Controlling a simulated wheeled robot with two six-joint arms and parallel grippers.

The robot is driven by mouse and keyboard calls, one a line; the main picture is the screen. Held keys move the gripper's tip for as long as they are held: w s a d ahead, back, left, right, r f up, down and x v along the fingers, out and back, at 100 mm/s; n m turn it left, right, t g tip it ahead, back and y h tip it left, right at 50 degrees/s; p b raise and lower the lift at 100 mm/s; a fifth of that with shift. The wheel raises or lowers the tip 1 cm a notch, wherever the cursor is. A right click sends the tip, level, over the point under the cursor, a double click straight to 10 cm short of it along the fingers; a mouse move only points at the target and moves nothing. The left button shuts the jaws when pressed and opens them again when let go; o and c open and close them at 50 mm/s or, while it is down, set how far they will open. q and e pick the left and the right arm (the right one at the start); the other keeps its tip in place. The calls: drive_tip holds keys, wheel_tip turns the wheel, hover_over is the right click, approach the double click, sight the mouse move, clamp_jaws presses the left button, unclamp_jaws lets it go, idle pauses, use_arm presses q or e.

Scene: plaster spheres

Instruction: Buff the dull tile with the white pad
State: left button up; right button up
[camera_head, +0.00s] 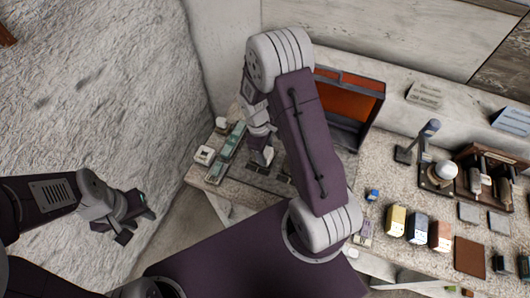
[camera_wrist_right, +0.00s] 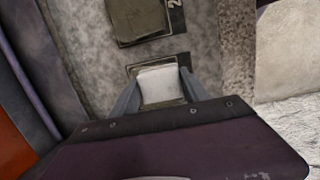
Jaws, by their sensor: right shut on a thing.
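In the right wrist view, my right gripper (camera_wrist_right: 158,88) is shut on the white pad (camera_wrist_right: 161,86), a pale block between its two fingers. The pad covers most of a dark-framed tile (camera_wrist_right: 140,69); whether they touch I cannot tell. Another dull olive-grey tile (camera_wrist_right: 138,20) lies beyond it, with a partly cut-off number beside it. In the head view my right gripper (camera_head: 263,156) is low over the back-left bench, partly hidden by my arm. My left gripper (camera_head: 136,216) looks open and empty, away from the bench at left.
An orange-lined open case (camera_head: 348,101) stands behind my right arm. Green trays (camera_head: 226,154) and a white block (camera_head: 204,155) lie left of the gripper. A lamp (camera_head: 414,140), a white sphere (camera_head: 446,170) and several coloured blocks fill the right bench. A rough wall (camera_head: 90,90) rises at left.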

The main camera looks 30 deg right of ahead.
drive_tip(key=shift+w+d, duration=0.45)
drive_tip(key=shift+d, duration=0.1)
drive_tip(key=shift+s+a+p, duration=0.3)
drive_tip(key=shift+s+a, duration=0.9)
drive_tip(key=shift+a, duration=0.2)
drive_tip(key=shift+d, duration=0.1)
drive_tip(key=shift+w+d+r+p, duration=0.1)
drive_tip(key=shift+w+d+p, duration=0.2)
drive_tip(key=shift+w+d, duration=0.9)
drive_tip(key=shift+d, duration=0.1)
drive_tip(key=shift+s+a+p, duration=0.35)
drive_tip(key=shift+s+a, duration=0.2)
drive_tip(key=shift+a, duration=0.1)
drive_tip(key=shift+s+a+f, duration=0.2)
drive_tip(key=shift+s+a, duration=0.5)
drive_tip(key=shift+a, duration=0.05)
